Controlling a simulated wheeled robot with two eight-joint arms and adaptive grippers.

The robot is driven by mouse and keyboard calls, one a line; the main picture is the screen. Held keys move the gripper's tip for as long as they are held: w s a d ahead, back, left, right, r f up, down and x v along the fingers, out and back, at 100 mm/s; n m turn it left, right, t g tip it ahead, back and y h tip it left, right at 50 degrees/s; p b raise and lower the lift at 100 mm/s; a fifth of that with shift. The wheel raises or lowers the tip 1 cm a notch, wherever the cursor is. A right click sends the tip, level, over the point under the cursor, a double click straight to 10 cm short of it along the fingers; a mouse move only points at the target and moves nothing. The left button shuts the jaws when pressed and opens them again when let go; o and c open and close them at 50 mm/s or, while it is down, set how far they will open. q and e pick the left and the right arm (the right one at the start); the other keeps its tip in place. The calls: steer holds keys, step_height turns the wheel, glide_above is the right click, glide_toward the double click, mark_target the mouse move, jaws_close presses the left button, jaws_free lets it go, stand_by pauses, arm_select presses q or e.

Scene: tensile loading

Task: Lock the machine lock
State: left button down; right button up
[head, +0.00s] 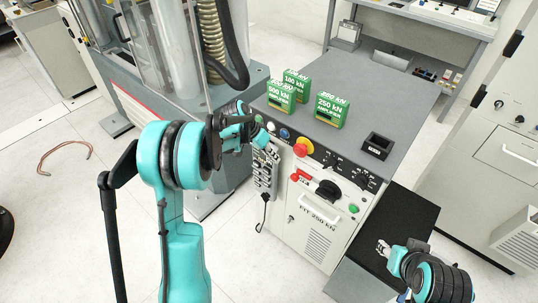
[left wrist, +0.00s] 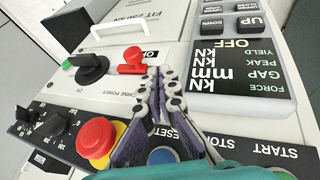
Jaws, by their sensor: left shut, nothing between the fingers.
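A cabinet front (head: 318,215) carries a black rotary switch (head: 328,190) and, beside it, a small red lock-like part (head: 298,176). In the left wrist view the red part (left wrist: 132,61) has a round knob above a flat bar, near the black switch (left wrist: 90,68). My left gripper (head: 271,152) is over the cabinet's upper front edge, close to the button row. In the left wrist view its fingers (left wrist: 160,80) are together and empty, with tips just right of the red part; contact cannot be told. My right gripper (head: 383,247) is at lower right, apart from the switch panel; its finger gap is unclear.
A red emergency button on yellow (left wrist: 98,137) lies close to my left fingers. A keypad pendant (head: 265,172) hangs on the cabinet side. Green amplifier boxes (head: 332,110) and a black holder (head: 377,145) stand on top. A dark shelf (head: 400,222) is at right.

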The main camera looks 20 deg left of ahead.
mark_target(295, 175)
arm_select(q)
steer(key=d+f+b, duration=0.2)
steer(key=d+f, duration=0.2)
steer(key=d, duration=0.1)
steer(key=shift+f, duration=0.4)
steer(key=shift+s+d, duration=0.1)
steer(key=shift+s, duration=0.05)
steer(key=d, duration=0.2)
steer(key=s+d, duration=0.1)
steer(key=shift+s+d, duration=0.2)
steer(key=shift+d, duration=0.15)
steer(key=shift+a, duration=0.1)
